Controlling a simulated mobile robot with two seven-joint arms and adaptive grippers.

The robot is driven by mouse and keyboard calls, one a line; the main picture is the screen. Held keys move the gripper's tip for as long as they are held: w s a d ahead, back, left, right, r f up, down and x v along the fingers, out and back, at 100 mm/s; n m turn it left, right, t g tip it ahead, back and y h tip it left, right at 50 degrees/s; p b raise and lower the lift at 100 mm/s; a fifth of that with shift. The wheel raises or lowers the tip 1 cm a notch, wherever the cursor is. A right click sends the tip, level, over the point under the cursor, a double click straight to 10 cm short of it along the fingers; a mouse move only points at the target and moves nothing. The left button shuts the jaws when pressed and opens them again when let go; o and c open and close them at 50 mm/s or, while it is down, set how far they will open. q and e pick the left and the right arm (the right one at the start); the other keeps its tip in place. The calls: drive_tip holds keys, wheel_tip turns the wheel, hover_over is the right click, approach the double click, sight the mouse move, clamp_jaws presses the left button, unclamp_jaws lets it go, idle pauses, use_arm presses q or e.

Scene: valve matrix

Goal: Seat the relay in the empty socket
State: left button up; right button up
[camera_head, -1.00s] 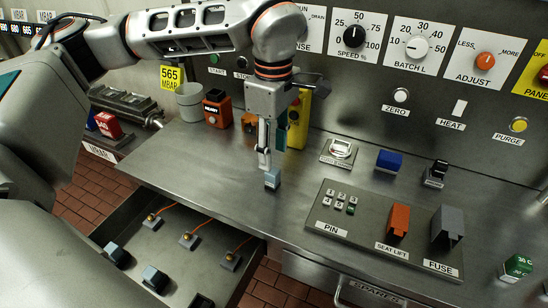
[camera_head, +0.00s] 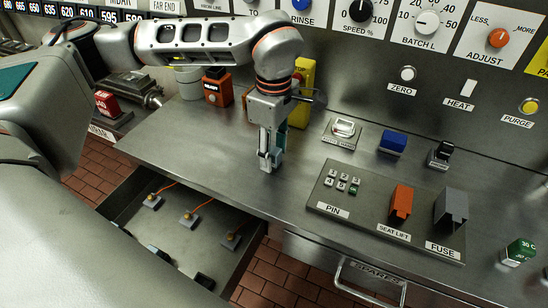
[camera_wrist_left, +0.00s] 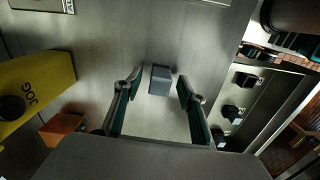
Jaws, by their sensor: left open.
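The relay, a small blue-grey block (camera_wrist_left: 160,80), stands on the steel counter near its front edge. In the wrist view it lies between my left gripper's fingertips (camera_wrist_left: 158,88), with gaps on both sides. In the head view my left gripper (camera_head: 270,162) points down at the counter, open, its fingers largely hiding the relay. A low black piece (camera_head: 204,281) at the front of the open drawer looks like an empty socket, but it is small and dark. Blue-grey blocks (camera_head: 157,252) sit beside it, partly hidden by my arm. My right gripper is not in view.
The open drawer (camera_head: 110,207) also holds several small wired blocks (camera_head: 190,218). The PIN and FUSE panel (camera_head: 375,228) lies to the right. Bare counter lies left of the gripper.

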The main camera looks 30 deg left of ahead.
use_arm(q)
clamp_jaws()
drive_tip(key=shift+r, duration=0.15)
